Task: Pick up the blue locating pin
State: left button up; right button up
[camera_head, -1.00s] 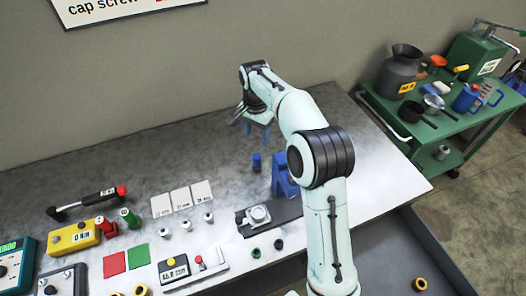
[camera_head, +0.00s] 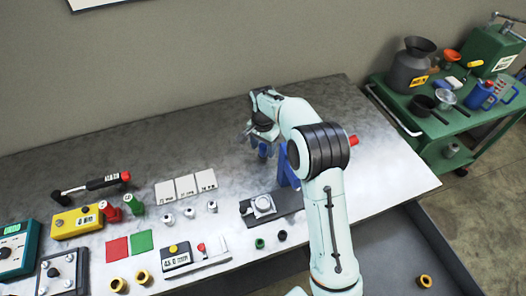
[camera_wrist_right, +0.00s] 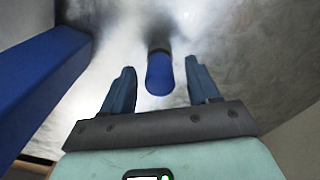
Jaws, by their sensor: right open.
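The blue locating pin (camera_wrist_right: 159,72) stands on the metal bench between the two fingers of my right gripper in the right wrist view. My right gripper (camera_wrist_right: 160,88) is open, with a gap on each side of the pin. In the head view my right gripper (camera_head: 262,142) is low over the bench, and the pin (camera_head: 263,151) shows only in part beneath it. My left gripper is in neither view.
A blue stand (camera_head: 286,167) is close to the right of the pin; it fills the left side of the wrist view (camera_wrist_right: 38,82). A dark fixture plate with a light part (camera_head: 263,206) lies in front. Pale tiles (camera_head: 187,187), several small fittings and tools occupy the left. The bench behind is clear.

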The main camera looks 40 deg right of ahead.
jog(key=shift+f, duration=0.65)
grip_shut()
jog(key=shift+r, duration=0.15)
